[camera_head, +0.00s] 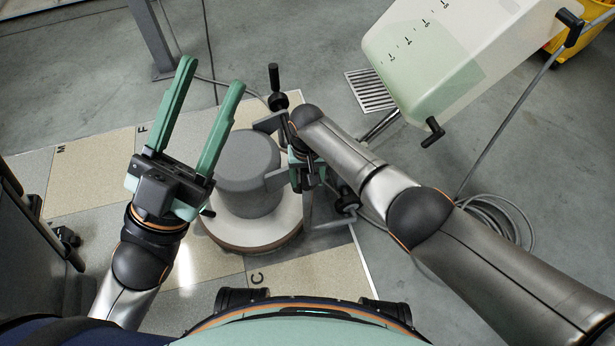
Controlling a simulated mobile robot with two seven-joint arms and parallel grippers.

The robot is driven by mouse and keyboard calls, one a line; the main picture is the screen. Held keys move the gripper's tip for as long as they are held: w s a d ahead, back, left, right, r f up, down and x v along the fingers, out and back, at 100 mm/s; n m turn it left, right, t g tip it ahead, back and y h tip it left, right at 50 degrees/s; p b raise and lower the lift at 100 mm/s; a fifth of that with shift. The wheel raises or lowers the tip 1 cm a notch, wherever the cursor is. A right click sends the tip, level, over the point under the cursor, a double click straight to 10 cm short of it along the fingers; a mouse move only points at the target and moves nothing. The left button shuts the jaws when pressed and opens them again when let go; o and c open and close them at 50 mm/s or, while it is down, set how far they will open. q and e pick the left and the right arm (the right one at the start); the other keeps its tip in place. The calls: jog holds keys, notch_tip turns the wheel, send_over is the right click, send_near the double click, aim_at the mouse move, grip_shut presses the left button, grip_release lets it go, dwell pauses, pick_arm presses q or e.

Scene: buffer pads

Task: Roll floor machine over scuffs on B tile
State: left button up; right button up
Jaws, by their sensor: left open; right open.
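The floor machine's round grey housing (247,165) sits on a wide pale disc with a brown rim, on the tiled panel (95,185). My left gripper (211,77) is open and empty, above and left of the housing. My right gripper (300,165) is beside the housing's right side, among dark brackets and knobs; its fingers are largely hidden and I cannot tell whether it touches them. Tile letters M, F and C show; no letter B or scuffs are discernible.
A coiled grey cable (495,220) lies on the concrete at right. A floor drain (370,90) is behind the machine. A yellow bucket (585,35) stands at upper right and a metal post (152,40) at upper left. Bare tiles lie left of the machine.

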notch_tip(320, 180, up, 11)
jog(key=p, duration=0.7)
jog(key=shift+r, duration=0.15)
pick_arm(q)
notch_tip(320, 180, up, 8)
jog(key=m, duration=0.1)
jog(key=shift+s+a+t+p, duration=0.2)
jog(key=shift+a+t+p, duration=0.1)
jog(key=shift+a+p, duration=0.1)
pick_arm(e)
jog(key=shift+r, duration=0.55)
pick_arm(q)
jog(key=shift+r, duration=0.1)
pick_arm(e)
jog(key=shift+d, duration=0.1)
